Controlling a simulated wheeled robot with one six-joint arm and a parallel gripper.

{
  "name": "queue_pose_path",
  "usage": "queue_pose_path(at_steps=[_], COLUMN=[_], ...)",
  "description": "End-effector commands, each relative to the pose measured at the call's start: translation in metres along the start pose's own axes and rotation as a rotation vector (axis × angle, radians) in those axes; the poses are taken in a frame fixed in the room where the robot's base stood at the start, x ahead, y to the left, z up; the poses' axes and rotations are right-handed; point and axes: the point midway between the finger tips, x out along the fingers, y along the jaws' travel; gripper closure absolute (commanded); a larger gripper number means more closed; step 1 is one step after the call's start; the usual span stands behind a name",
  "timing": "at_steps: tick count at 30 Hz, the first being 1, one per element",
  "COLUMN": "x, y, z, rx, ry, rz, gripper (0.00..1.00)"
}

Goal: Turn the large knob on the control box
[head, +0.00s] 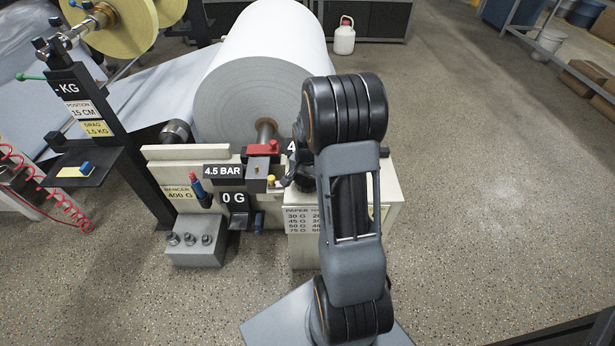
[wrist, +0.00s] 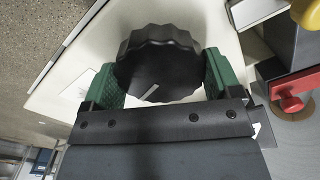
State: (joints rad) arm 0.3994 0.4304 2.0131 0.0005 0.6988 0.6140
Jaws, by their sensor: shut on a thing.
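The large knob (wrist: 158,62) is black and ribbed, with a pale pointer line on its face, in the wrist view. It sits on the cream control box (wrist: 80,75); the box also shows in the head view (head: 304,249), partly behind my arm. My gripper (wrist: 160,78) has one green finger pad on each side of the knob and is shut on it. The pointer line slants from lower left to upper right in the wrist view.
A large paper roll (head: 252,95) stands behind the box. A red clamp-like part (head: 262,148) and a 4.5 BAR sign (head: 223,171) are close to the left. A grey block with small knobs (head: 197,241) stands at lower left.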

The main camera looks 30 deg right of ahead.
Motion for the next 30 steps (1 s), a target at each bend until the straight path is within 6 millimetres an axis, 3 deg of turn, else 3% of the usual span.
queue_pose_path(at_steps=[18,19,21,24,30], x=[-0.0008,-0.0008,-0.0008,-0.0006,-0.0007], y=[-0.0002,-0.0001,-0.0002,-0.0002,-0.0004], z=[-0.0012,-0.0013,-0.0012,-0.0007,-0.0002], rx=[0.038,0.038,0.038,0.037,0.037], ry=[0.004,0.004,0.004,0.003,0.002], rz=[-0.002,-0.002,-0.002,-0.001,-0.001], gripper=[0.4,0.15,0.09,0.0,0.0])
